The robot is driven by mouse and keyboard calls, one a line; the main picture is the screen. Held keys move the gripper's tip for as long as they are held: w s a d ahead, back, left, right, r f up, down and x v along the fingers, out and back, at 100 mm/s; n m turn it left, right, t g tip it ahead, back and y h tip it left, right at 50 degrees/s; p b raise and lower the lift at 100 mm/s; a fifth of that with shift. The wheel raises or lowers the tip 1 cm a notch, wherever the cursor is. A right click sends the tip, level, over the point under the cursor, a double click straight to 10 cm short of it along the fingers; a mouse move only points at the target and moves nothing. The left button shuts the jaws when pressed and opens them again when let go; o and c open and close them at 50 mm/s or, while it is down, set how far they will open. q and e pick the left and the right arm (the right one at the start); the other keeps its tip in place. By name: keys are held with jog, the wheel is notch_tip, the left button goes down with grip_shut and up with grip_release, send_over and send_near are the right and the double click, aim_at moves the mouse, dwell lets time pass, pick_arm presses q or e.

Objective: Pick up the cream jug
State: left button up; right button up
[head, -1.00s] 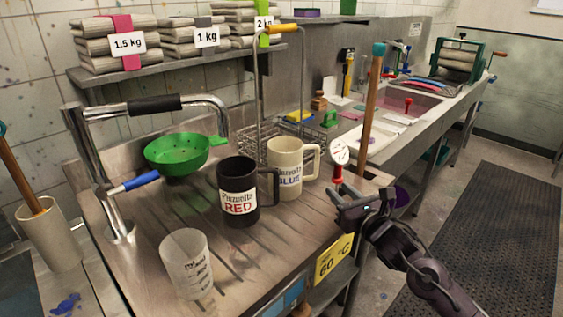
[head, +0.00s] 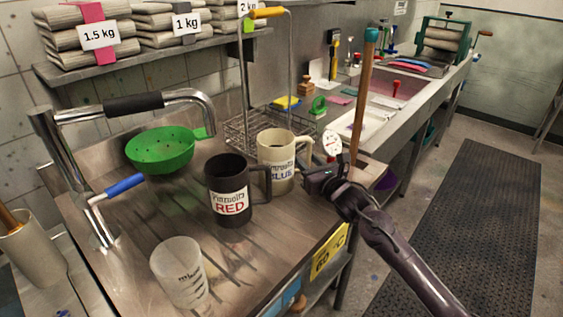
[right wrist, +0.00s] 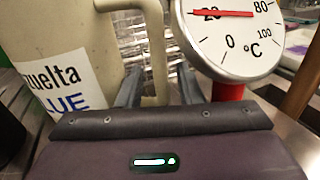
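The cream jug (head: 277,160), with a white label reading BLUE, stands upright on the wooden worktop, its handle turned right. In the right wrist view the cream jug (right wrist: 60,45) fills the left side, with its handle (right wrist: 154,60) running down ahead of my gripper. My right gripper (head: 312,175) is just right of the handle. In the right wrist view its two fingers (right wrist: 160,92) are apart, one on each side of the handle's lower part; I cannot tell whether they touch it. My left gripper is out of view.
A black jug (head: 229,190) labelled RED stands close left of the cream one. A dial thermometer (head: 332,144) is right beside my gripper, with a wooden pole (head: 364,95) behind. A wire basket (head: 245,128), green colander (head: 160,150) and clear beaker (head: 180,272) are also on the worktop.

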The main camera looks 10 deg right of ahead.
grip_shut()
dwell(1.4)
jog(key=shift+w+r, duration=0.1)
jog(key=shift+r, duration=0.1)
